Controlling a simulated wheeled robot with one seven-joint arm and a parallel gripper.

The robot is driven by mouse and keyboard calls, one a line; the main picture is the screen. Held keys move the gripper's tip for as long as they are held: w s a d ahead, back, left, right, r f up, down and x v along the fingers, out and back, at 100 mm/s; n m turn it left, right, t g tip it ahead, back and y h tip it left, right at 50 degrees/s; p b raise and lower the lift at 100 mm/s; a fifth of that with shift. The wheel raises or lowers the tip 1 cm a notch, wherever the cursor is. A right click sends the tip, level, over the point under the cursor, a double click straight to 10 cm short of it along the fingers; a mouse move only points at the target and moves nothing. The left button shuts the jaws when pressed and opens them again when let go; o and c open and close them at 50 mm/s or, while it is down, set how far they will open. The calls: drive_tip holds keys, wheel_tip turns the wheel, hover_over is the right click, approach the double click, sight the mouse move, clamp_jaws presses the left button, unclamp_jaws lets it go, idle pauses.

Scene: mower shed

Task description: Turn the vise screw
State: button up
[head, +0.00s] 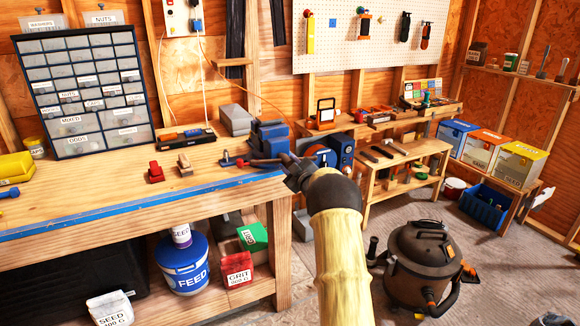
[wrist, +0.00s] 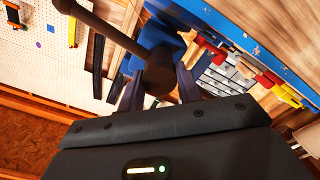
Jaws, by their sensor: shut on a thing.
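The blue vise (head: 269,140) is mounted at the right end of the workbench (head: 120,200). It shows as a blue body in the wrist view (wrist: 164,40), behind the dark screw head (wrist: 159,72). A dark handle bar (wrist: 108,28) with a ball end runs from the screw head up to the left. My gripper (wrist: 159,88) is shut on the screw head, with one dark finger on each side. In the head view my gripper (head: 290,168) is at the vise's front, and my forearm comes up from below. The exact finger contact is partly hidden.
A red-handled item (head: 155,172), a small wooden-handled brush (head: 185,165) and a black tool tray (head: 185,143) lie left of the vise. A drawer cabinet (head: 90,92) stands behind. A shop vacuum (head: 420,265) stands on the floor at right.

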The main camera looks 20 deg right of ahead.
drive_tip(key=shift+f, duration=0.4)
drive_tip(key=o, duration=0.9)
drive_tip(key=shift+o, duration=0.4)
drive_tip(key=shift+r, duration=0.2)
drive_tip(key=s+b, duration=0.2)
drive_tip(key=s, duration=1.5)
drive_tip(key=shift+s+d, duration=0.25)
drive_tip(key=shift+d, duration=0.05)
